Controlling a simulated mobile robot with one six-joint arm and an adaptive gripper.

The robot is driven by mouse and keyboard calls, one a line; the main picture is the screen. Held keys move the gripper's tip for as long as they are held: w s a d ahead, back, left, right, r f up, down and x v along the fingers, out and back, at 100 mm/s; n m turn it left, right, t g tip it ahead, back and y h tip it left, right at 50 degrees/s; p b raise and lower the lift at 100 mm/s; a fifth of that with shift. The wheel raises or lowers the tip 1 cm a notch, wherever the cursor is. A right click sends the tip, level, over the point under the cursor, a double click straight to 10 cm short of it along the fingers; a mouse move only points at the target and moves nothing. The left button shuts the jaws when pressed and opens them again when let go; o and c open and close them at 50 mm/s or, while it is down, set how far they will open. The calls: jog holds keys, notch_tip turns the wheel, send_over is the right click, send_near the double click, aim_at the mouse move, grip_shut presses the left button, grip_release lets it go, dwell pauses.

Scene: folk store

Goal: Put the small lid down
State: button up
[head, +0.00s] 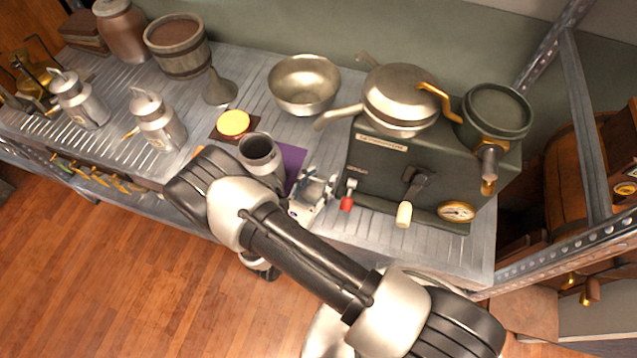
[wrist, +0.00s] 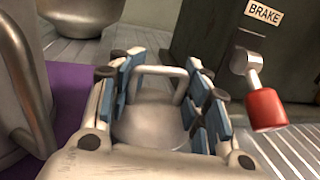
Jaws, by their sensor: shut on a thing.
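The small lid (wrist: 150,125) is a grey metal dome with a loop handle, seen between my fingers in the wrist view. My gripper (wrist: 160,95) is shut on it, with blue pads on either side. In the head view my gripper (head: 314,190) is low over the front of the ribbed metal counter (head: 320,222), between a grey metal can and the dark green machine. I cannot tell whether the lid touches the counter. The lid's underside is hidden.
The can (head: 262,155) stands on a purple mat (head: 294,157), close to my gripper's left. The machine (head: 385,170) is close on the right, with a red-knobbed brake lever (head: 347,198) jutting out. A metal bowl (head: 304,84) and a yellow disc (head: 234,122) are further back.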

jog(key=shift+f, duration=0.1)
jog(key=o, duration=0.8)
jog(key=shift+o, duration=0.2)
